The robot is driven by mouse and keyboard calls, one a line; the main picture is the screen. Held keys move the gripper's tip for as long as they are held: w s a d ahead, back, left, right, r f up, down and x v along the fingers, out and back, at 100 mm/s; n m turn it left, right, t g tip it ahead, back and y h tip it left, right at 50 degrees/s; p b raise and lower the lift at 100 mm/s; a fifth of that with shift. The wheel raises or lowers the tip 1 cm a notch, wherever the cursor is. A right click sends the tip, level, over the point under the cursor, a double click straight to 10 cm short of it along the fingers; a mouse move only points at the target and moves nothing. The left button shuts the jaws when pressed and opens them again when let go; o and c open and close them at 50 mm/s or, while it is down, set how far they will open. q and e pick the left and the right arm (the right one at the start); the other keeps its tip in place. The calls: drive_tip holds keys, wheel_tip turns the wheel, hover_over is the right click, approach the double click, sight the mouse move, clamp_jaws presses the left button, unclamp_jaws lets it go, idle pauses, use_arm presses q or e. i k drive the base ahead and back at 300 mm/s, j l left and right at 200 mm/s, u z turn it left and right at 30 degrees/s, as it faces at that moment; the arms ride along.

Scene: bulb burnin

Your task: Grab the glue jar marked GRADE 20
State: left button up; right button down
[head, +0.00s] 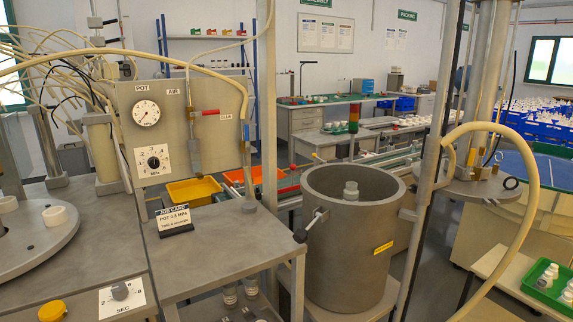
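No label reading GRADE 20 can be made out. Small clear jars with pale labels stand under the grey bench top, at its lower front: one jar (230,293) and another jar (251,286) beside it. Their print is too small to read. A pale capped container (350,191) shows inside the open grey pot (345,250), its lower part hidden by the rim. Neither of my grippers is in view.
A grey bench (225,260) carries a job card (175,219), with a gauge panel (160,128) behind. A clamp handle (305,229) sticks out from the pot. A hose (530,180) curves down at right, near a green tray (545,281) of small white bottles.

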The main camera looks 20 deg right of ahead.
sight(351, 192)
drive_tip(key=z, duration=1.6)
drive_tip(key=i, duration=0.2)
